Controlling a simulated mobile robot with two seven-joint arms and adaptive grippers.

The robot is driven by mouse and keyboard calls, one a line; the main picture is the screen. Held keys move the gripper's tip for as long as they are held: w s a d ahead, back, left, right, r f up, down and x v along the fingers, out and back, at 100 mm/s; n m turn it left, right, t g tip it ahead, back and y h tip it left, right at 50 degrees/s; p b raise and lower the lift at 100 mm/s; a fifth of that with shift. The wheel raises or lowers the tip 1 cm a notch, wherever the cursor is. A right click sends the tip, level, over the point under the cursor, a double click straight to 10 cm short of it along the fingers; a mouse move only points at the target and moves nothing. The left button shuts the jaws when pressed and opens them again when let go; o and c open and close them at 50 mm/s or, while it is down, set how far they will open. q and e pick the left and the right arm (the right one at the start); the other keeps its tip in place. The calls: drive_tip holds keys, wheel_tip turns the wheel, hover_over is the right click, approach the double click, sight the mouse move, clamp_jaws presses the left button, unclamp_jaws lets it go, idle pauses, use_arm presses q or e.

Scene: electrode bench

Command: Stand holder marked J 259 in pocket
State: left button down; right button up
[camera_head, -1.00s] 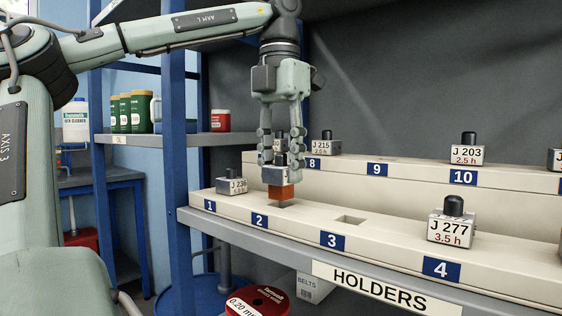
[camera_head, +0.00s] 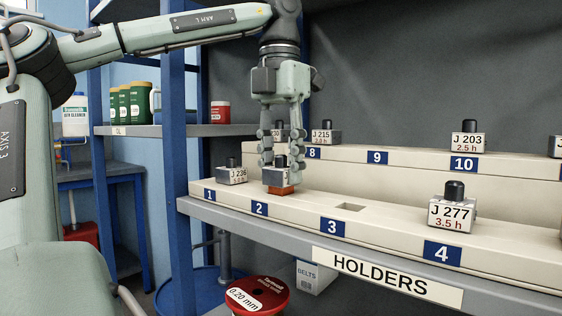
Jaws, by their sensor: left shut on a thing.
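My left gripper (camera_head: 281,159) points straight down and is shut on a small grey holder (camera_head: 281,177) with an orange-brown lower part (camera_head: 281,189). The fingers cover most of the holder, so its marking cannot be read. It stands upright at pocket 2 of the front rack (camera_head: 390,225), above the blue 2 label (camera_head: 259,209). Its orange part is low at the rack's top, and the pocket is hidden under it. Pocket 3 (camera_head: 350,207) is open and empty. My right gripper is not in view.
Holder J 236 (camera_head: 232,175) stands close by at pocket 1. Holder J 277 (camera_head: 452,213) stands at pocket 4. The back rack carries J 215 (camera_head: 321,137) and J 203 (camera_head: 467,141). A red spool (camera_head: 262,295) lies below the shelf.

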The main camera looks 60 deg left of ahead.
use_arm(q)
drive_tip(key=shift+f, duration=0.55)
drive_tip(key=c, duration=0.9)
unclamp_jaws()
drive_tip(key=shift+b, duration=0.3)
wheel_tip(320, 180, up, 8)
drive_tip(key=shift+f, duration=0.25)
